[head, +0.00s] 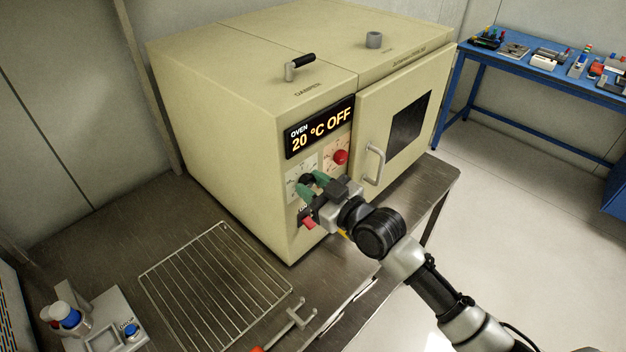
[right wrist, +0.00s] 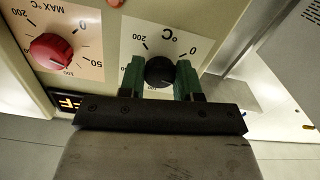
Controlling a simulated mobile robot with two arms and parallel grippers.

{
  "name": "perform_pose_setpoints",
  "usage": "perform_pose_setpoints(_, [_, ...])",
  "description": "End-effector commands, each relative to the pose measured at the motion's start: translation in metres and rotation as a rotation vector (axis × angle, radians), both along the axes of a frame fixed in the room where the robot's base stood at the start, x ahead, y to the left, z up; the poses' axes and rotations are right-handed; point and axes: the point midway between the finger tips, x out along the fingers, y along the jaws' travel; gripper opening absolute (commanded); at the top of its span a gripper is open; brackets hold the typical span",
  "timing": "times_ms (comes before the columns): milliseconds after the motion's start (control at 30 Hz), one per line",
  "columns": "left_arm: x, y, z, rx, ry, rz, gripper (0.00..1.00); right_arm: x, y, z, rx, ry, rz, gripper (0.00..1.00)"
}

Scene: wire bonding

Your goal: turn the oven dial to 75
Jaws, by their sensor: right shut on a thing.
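The cream oven (head: 240,90) stands on a metal bench, and its display (head: 320,126) reads "OVEN 20 °C OFF". The black dial (right wrist: 160,71) sits on a white °C scale plate (right wrist: 195,40) with marks such as 0, 50 and 200. My right gripper (right wrist: 160,75) is shut on the black dial, with a green finger on each side of it. In the head view my right gripper (head: 313,183) partly covers this dial at the oven's front. The dial's pointer is not clear to me. My left gripper is not in view.
A red MAX °C dial (head: 340,157) is beside the black dial. A red switch (head: 308,222) is below my gripper. The closed oven door (head: 385,165) has a grey handle.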

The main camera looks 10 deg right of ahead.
Motion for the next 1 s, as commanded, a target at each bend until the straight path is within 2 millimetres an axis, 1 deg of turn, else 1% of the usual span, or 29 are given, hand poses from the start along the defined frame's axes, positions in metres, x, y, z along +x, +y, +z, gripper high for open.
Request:
perform_pose_setpoints(33, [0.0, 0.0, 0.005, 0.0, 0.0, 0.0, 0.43, 0.0, 0.0, 0.002, 0.038, 0.028, 0.0, 0.09])
perform_pose_setpoints(200, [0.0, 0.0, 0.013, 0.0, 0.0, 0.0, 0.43, 0.0, 0.001, 0.002, 0.174, 0.116, 0.0, 0.09])
perform_pose_setpoints(600, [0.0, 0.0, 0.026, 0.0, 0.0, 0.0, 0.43, -0.001, 0.001, 0.001, 0.463, 0.307, -0.001, 0.09])
perform_pose_setpoints(800, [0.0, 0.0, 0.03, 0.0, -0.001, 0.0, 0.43, -0.001, 0.001, 0.001, 0.56, 0.371, -0.001, 0.09])
perform_pose_setpoints(1000, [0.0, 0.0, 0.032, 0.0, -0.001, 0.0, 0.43, -0.001, 0.002, 0.001, 0.619, 0.409, -0.001, 0.09])
